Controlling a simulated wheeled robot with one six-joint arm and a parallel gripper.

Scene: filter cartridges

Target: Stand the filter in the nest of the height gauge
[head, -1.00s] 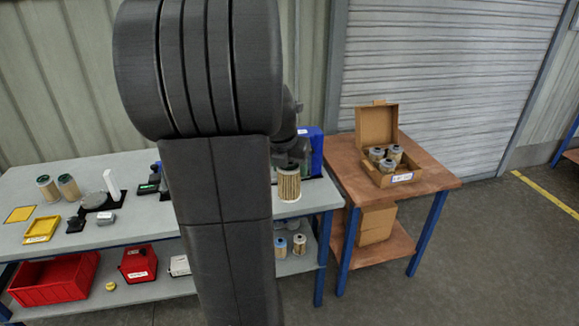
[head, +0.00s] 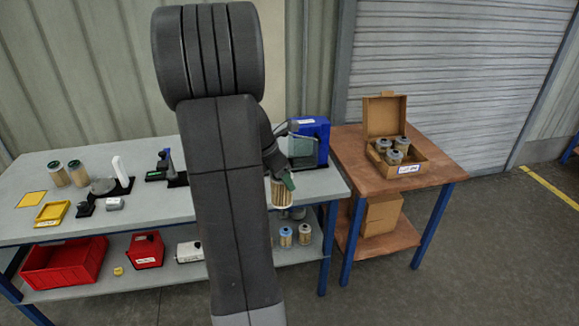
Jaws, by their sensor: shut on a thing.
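My gripper (head: 288,181) is shut on a filter (head: 280,194) with a pleated tan body, held roughly upright near the front right of the grey bench. My arm hides part of the gripper and the bench's middle. On the bench to the left is a black-based stand with a white post (head: 119,172) and a round grey disc (head: 103,186). Beside it stands a dark upright device (head: 169,164) with a small display (head: 155,176). I cannot tell for sure which of these is the height gauge, and no nest is clearly visible. The held filter is well apart from both.
Two filters (head: 79,174) stand at the bench's left, near a yellow tray (head: 52,214). A blue machine (head: 316,134) stands at its right end. A wooden table (head: 430,165) holds an open carton (head: 382,114) with several filters.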

